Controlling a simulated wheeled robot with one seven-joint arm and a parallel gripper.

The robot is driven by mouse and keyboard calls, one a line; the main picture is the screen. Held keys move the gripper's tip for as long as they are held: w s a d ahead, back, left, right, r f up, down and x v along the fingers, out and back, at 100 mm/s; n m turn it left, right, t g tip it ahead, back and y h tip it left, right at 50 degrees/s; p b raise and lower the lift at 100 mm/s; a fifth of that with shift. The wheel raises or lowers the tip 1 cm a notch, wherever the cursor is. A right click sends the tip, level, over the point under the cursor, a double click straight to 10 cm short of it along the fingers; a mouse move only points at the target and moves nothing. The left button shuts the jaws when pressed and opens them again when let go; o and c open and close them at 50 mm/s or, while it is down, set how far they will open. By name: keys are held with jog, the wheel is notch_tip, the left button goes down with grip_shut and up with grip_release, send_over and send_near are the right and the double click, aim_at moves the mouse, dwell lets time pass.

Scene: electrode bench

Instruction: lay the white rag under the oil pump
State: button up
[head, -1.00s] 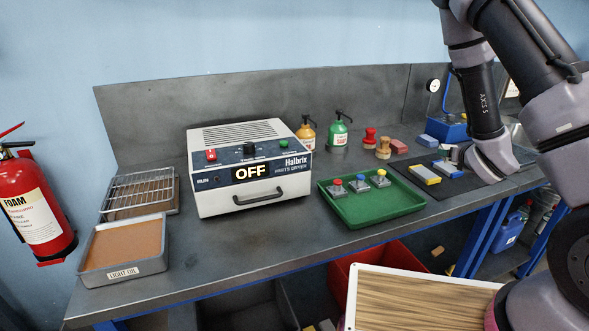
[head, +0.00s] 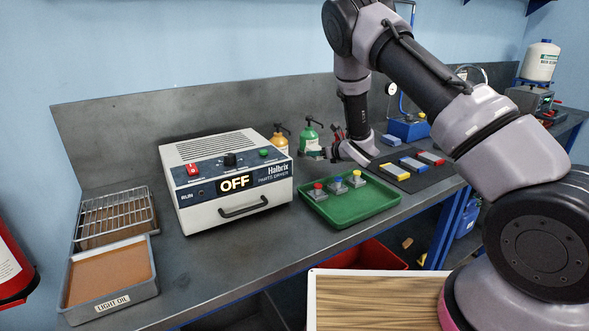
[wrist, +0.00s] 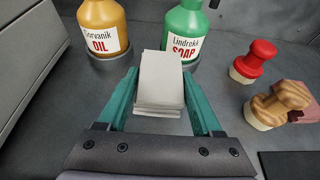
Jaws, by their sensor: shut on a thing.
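The white rag (wrist: 160,82) is a folded pale stack between the teal fingers of my gripper (wrist: 160,100) in the wrist view. The gripper is shut on it. The oil pump (wrist: 103,27), an amber bottle labelled OIL, stands upright ahead and to the left of the rag, apart from it. In the head view the oil pump (head: 280,141) is behind the dryer's right end, and my gripper (head: 318,153) is to its right, over the bench. The rag is too small there to make out clearly.
A green soap pump (wrist: 187,30) stands right of the oil pump, just beyond the rag. Red (wrist: 255,60) and wooden (wrist: 278,103) knobbed stamps are at right. The white dryer (head: 232,180) bounds the left side; a green tray (head: 350,208) lies in front.

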send_over(295, 176)
jog(key=shift+w+d, duration=0.2)
jog(key=shift+d, duration=0.05)
jog(key=shift+s+a+f, duration=0.1)
jog(key=shift+a+f, duration=0.05)
jog(key=shift+f, duration=0.7)
jog(key=shift+s+a+f, duration=0.1)
jog(key=shift+f, duration=0.75)
jog(key=shift+f, duration=0.1)
jog(key=shift+f, duration=0.35)
jog(key=shift+f, duration=0.15)
jog(key=o, duration=1.3)
jog(key=shift+o, duration=0.2)
